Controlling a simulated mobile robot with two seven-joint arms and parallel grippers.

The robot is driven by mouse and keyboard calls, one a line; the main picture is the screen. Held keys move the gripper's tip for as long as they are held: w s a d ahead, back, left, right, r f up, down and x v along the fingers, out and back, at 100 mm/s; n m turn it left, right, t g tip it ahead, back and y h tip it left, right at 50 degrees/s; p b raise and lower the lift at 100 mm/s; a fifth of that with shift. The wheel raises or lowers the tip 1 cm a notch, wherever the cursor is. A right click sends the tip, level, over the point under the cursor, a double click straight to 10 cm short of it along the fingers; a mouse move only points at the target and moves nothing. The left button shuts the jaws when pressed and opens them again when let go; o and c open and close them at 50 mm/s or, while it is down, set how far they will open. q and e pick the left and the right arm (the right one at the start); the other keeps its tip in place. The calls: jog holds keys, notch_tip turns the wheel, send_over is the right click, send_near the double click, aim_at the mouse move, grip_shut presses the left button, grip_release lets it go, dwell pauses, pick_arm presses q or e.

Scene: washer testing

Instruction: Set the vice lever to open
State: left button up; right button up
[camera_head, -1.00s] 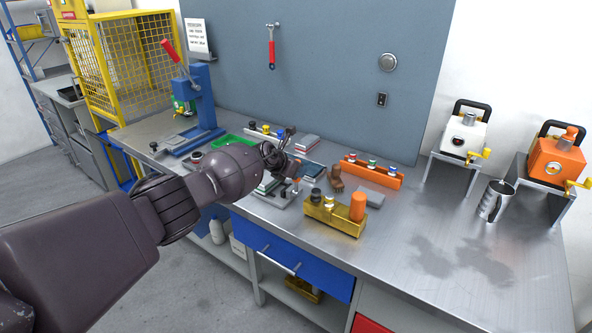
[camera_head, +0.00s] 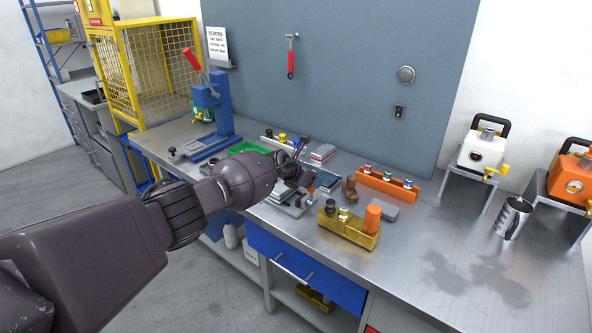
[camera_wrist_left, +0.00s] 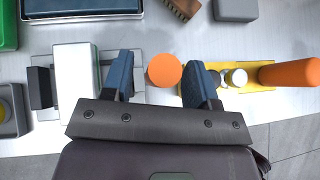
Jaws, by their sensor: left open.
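The vice (camera_head: 290,202) is a low grey metal device on the bench, partly hidden behind my left gripper (camera_head: 304,168) in the head view. In the left wrist view the vice (camera_wrist_left: 76,77) shows a pale block with a dark jaw at its left. A round orange knob (camera_wrist_left: 164,70), apparently the end of the vice lever, lies between the two blue fingertips. The left gripper (camera_wrist_left: 160,78) is open, with one finger on each side of the knob. I cannot tell whether either finger touches it. My right gripper is not in view.
A gold fixture (camera_head: 340,232) with an orange cylinder (camera_head: 372,219) stands close to the right. Behind are an orange rack (camera_head: 385,187), a brown brush (camera_head: 350,189) and a grey block (camera_head: 384,211). A blue press (camera_head: 218,112) stands left.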

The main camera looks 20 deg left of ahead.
pick_arm(q)
jog(key=p+v, duration=0.3)
jog(key=v, duration=0.6)
jog(key=shift+s, duration=0.2)
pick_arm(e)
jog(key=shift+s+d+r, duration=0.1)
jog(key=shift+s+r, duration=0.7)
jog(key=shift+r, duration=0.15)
pick_arm(q)
jog(key=shift+r, duration=0.1)
jog(key=shift+a, duration=0.1)
